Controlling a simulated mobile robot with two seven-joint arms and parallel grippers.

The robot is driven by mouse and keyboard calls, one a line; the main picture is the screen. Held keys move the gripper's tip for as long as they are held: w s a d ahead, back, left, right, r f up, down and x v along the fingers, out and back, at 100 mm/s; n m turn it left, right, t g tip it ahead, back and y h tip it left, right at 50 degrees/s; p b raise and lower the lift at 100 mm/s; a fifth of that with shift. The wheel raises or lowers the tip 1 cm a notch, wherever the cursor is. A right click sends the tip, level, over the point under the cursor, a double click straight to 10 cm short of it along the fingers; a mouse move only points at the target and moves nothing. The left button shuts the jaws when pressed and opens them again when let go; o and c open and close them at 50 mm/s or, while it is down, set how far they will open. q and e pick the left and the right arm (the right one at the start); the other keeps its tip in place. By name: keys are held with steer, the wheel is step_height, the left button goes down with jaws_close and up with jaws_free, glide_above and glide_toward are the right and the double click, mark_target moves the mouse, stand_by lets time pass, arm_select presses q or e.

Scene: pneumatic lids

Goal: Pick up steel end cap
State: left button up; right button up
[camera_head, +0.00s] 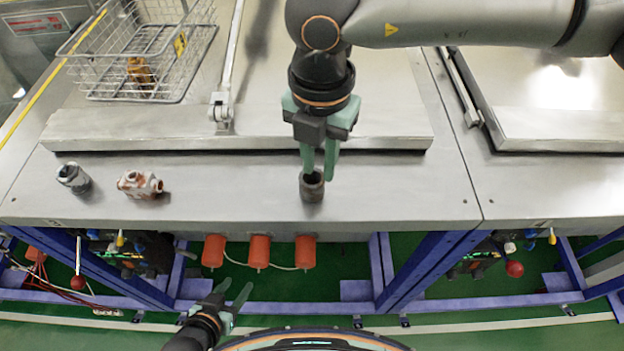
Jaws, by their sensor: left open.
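A short dark steel cylinder (312,191), which looks like the end cap, stands upright near the front edge of the metal worktop. My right gripper (319,175) comes down over it from above, with its green fingertips at the cylinder's top rim. The fingers are fairly close together, and I cannot tell whether they grip the cylinder. A shiny silver fitting (73,178) lies at the left of the worktop and could also be a steel cap. My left gripper (236,292) is open and empty, low in front of the bench and apart from all the parts.
A reddish-white pipe fitting (141,185) lies right of the silver one. A wire basket (150,60) with a brass-coloured part (141,73) stands on the closed lid (240,130). Orange cylinders (259,252) hang below the worktop edge. The worktop right of the dark cylinder is clear.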

mark_target(320, 181)
steer(key=shift+w+d+f+p, duration=0.1)
steer(key=shift+f+p, duration=0.25)
steer(key=shift+f, duration=1)
steer(key=shift+w+d+f+p, duration=0.1)
steer(key=shift+f+p, duration=0.2)
steer(key=shift+f, duration=1.05)
jaws_close()
